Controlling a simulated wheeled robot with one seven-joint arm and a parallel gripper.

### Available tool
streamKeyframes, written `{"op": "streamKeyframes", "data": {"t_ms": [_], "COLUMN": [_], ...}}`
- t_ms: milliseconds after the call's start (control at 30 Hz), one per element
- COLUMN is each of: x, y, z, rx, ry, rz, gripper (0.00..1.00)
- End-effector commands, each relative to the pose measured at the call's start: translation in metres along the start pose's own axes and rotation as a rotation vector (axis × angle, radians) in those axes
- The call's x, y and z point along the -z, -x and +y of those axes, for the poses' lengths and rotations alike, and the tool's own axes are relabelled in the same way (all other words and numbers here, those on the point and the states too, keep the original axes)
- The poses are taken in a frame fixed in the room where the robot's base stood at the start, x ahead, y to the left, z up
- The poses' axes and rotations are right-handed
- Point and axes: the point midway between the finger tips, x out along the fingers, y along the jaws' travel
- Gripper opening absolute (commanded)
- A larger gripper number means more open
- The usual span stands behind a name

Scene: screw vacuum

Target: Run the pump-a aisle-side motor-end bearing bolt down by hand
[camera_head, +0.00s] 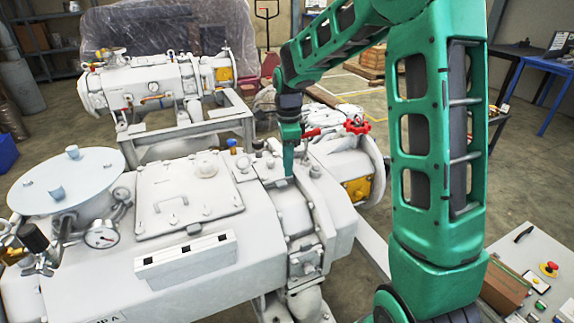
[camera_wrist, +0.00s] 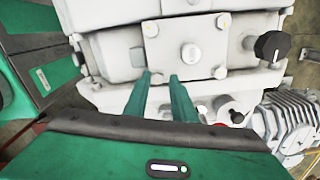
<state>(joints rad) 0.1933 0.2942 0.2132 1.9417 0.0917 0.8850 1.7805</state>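Pump A (camera_head: 190,255) is the large white machine in front, with part of its lettering showing at the lower edge. My gripper (camera_head: 288,172) points down at the raised bearing housing (camera_head: 293,212) at its right end. In the wrist view, a square white cover plate (camera_wrist: 205,38) has a bolt head in each corner and a larger one in the middle. My gripper (camera_wrist: 163,77) has its two green fingers apart, with the tips at the plate's lower-left corner bolt (camera_wrist: 157,78). That bolt head shows between the fingertips. Whether they touch it is unclear.
A dark round knob (camera_wrist: 271,46) stands right of the plate, and a ribbed motor (camera_wrist: 292,120) lies at lower right. Red valve handles (camera_head: 357,127) rise behind the housing. A second white pump (camera_head: 140,85) stands behind. A grey control bench (camera_head: 530,270) is at lower right.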

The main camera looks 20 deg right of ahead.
Motion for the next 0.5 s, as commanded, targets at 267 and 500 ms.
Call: {"op": "streamKeyframes", "data": {"t_ms": [267,500], "x": [0.001,0.002], "y": [-0.001,0.012], "z": [0.002,0.001], "rx": [-0.005,-0.004], "ry": [-0.002,-0.003], "rz": [0.002,0.003], "gripper": [0.35,0.35]}}
